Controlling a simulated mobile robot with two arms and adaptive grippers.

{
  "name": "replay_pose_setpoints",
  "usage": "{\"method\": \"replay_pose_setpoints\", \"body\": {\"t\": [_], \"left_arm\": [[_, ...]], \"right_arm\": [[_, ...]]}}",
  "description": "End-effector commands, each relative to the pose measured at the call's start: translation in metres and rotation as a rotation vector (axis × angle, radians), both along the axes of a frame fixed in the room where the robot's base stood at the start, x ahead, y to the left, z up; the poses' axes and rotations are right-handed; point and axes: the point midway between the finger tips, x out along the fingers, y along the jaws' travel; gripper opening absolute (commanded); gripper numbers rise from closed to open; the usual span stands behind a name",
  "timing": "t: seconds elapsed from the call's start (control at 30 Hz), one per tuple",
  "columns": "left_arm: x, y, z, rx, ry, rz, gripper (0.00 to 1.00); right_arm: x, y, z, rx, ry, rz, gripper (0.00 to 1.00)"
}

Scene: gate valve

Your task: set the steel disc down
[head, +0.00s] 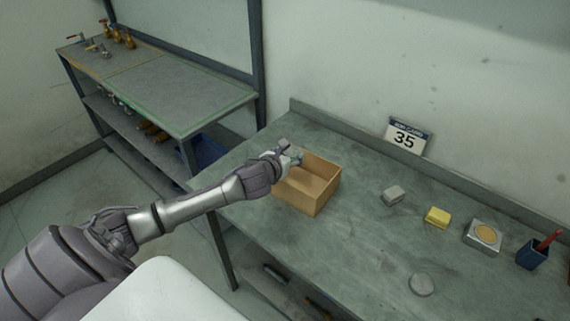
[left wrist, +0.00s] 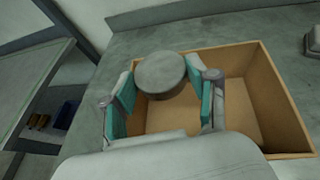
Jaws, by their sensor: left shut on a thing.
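The steel disc (left wrist: 161,74) is a round grey piece between the two fingers of my left gripper (left wrist: 163,88), as the left wrist view shows. The gripper is shut on it. In the head view my left gripper (head: 293,155) is over the back-left part of an open wooden box (head: 322,196) on the workbench. The box also shows in the left wrist view (left wrist: 283,100), beneath the gripper and disc. The disc is hard to make out in the head view. My right gripper is out of view.
On the workbench (head: 365,260) are a grey block (head: 393,195), a yellow block (head: 437,215), a box with a tan round top (head: 483,235), a blue pen cup (head: 533,254) and a grey round piece (head: 421,284). Bare bench lies right of the box.

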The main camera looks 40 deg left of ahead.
Motion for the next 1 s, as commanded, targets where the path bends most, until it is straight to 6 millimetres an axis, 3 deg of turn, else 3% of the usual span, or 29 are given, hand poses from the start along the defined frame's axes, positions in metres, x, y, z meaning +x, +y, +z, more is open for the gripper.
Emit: {"method": "replay_pose_setpoints", "body": {"t": [0.27,0.5,1.0], "left_arm": [[-0.006,0.012,-0.019,-0.004,-0.002,0.000,0.06],[-0.005,0.012,-0.046,-0.002,-0.003,-0.002,0.07],[-0.005,0.012,-0.055,-0.001,-0.003,-0.003,0.07]], "right_arm": [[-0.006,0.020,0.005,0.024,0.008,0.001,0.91],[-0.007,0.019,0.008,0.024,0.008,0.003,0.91],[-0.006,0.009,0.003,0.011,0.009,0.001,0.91]]}}
